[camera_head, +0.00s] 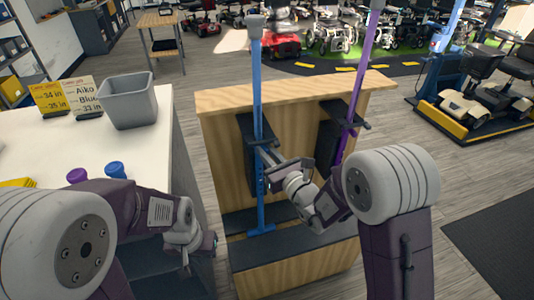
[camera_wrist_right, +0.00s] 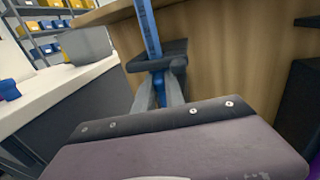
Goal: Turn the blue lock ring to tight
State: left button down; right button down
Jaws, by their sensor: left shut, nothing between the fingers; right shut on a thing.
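The blue pole (camera_head: 257,90) stands upright in a dark bracket (camera_head: 249,140) on the wooden stand (camera_head: 225,110). My right gripper (camera_head: 264,152) is shut at the pole, just below the dark clamp. In the right wrist view the fingers (camera_wrist_right: 159,90) close around a blue part (camera_wrist_right: 158,80) that looks like the lock ring. The fingers hide most of it, so its turn position cannot be told. My left gripper (camera_head: 205,245) is low beside the white counter, apart from the stand, shut and empty.
A purple pole (camera_head: 364,65) stands in a second bracket to the right. The white counter (camera_head: 150,130) at left holds a grey bin (camera_head: 128,105), yellow and white cards (camera_head: 68,97), a purple knob (camera_head: 77,175) and a blue knob (camera_head: 116,169).

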jog(key=c, duration=1.4)
grip_release()
jog(key=b+v, duration=0.9)
jog(key=b, duration=0.2)
